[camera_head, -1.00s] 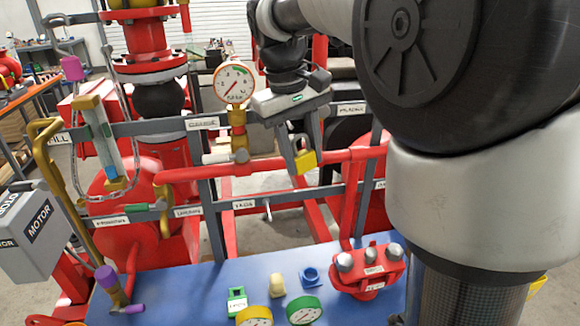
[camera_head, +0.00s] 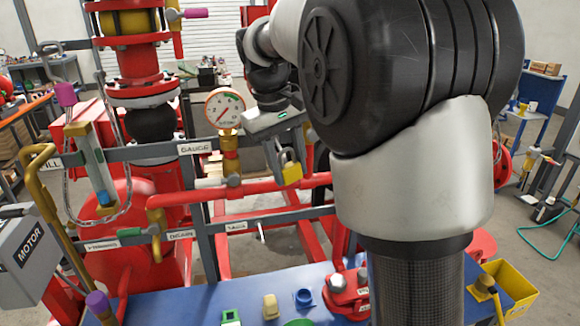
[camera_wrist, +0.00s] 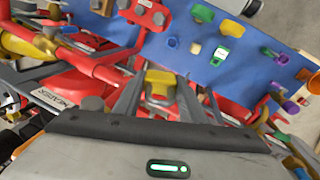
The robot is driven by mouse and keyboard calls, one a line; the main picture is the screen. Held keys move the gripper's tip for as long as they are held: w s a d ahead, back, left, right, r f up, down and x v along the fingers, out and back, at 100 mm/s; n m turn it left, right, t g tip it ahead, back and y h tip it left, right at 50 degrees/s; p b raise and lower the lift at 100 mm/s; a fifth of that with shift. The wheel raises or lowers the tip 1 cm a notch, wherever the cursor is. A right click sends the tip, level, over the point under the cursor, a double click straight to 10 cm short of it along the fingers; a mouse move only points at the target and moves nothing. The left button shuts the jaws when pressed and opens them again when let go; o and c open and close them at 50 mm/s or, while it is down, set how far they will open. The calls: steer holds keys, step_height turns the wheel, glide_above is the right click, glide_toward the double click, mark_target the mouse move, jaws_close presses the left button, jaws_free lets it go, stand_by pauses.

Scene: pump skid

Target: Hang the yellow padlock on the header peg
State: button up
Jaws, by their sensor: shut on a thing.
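The yellow padlock (camera_head: 291,172) hangs at the tips of my gripper (camera_head: 286,158), in front of the skid's rails. In the wrist view the padlock (camera_wrist: 160,84) sits between the two grey fingers (camera_wrist: 158,98), which are shut on it; its shackle is mostly hidden. A white label (camera_wrist: 50,97) that seems to read HEADER shows at the left of the wrist view. I cannot make out the header peg itself; my arm covers the right part of the rails in the head view.
A pressure gauge (camera_head: 225,108) stands left of my gripper above the GAUGE label (camera_head: 195,148). A red pipe (camera_head: 255,188) runs just below the padlock. The blue table (camera_head: 180,306) holds several small parts. A yellow bin (camera_head: 512,288) stands at the right.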

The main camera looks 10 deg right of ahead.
steer(key=shift+w+f+p, duration=0.2)
steer(key=shift+w+p, duration=0.05)
steer(key=shift+w, duration=0.6)
steer(key=shift+w+f+p, duration=0.2)
steer(key=shift+w+p, duration=0.05)
steer(key=shift+w, duration=0.65)
steer(key=shift+w+f+p, duration=0.2)
steer(key=shift+w+p, duration=0.05)
steer(key=shift+w, duration=0.6)
steer(key=o, duration=1.2)
steer(key=shift+o, duration=0.2)
steer(key=shift+r, duration=0.1)
